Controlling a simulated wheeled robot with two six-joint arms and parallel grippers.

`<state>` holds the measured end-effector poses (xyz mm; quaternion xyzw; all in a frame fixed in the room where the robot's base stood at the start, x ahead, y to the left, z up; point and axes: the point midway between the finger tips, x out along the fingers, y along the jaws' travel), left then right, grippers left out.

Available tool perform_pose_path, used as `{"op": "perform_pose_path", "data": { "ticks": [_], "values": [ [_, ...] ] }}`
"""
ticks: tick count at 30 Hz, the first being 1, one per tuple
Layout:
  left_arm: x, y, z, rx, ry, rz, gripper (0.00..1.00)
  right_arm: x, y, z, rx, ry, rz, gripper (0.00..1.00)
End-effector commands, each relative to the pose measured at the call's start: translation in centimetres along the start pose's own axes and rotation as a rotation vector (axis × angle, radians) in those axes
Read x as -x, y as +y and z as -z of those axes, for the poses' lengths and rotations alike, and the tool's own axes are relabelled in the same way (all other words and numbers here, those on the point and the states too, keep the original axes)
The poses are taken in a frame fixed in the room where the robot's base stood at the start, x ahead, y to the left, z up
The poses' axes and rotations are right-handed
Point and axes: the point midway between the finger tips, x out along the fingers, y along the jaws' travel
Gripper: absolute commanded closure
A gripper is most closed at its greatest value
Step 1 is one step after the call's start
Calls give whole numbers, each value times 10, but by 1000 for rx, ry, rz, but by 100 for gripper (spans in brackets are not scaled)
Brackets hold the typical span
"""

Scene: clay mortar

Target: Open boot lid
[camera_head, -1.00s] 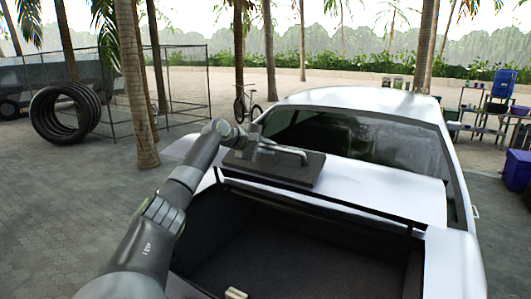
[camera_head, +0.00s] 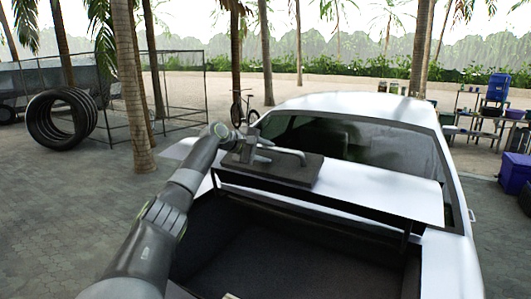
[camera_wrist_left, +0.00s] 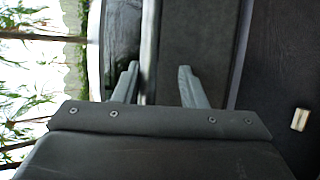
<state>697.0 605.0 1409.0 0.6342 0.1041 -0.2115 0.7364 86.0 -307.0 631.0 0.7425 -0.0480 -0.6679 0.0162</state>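The white boot lid (camera_head: 395,192) is raised at the back of a white car, with the dark boot open beneath it. A dark plate with a curved grey handle (camera_head: 290,153) sits on the lid. My left gripper (camera_head: 250,150) is over the plate's left part, close to the handle. In the left wrist view, its two fingers (camera_wrist_left: 158,86) stand apart, with a dark panel and a pale strip behind them. I see nothing clamped between them; whether they touch the lid is unclear. My right gripper is in neither view.
The boot (camera_head: 290,265) holds a small pale object (camera_wrist_left: 299,119). Stacked tyres (camera_head: 62,118) and a wire cage stand at left, near a palm trunk (camera_head: 132,85). Shelves and a purple bin (camera_head: 514,172) stand right. Paving left of the car is open.

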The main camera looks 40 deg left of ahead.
Motion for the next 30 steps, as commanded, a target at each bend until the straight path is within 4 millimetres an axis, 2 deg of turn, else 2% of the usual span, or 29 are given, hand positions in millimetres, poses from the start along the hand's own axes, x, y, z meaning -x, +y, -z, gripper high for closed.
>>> {"op": "perform_pose_path", "data": {
  "ticks": [10,14,19,30],
  "values": [
    [0,-2,0,1,0,4,62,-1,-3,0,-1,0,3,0],
    [6,-4,2,-1,2,3,62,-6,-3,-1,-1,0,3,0],
    [31,-7,2,-6,5,4,62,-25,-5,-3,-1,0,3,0],
    [106,-6,2,-2,5,1,62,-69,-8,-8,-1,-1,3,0]
  ]
}}
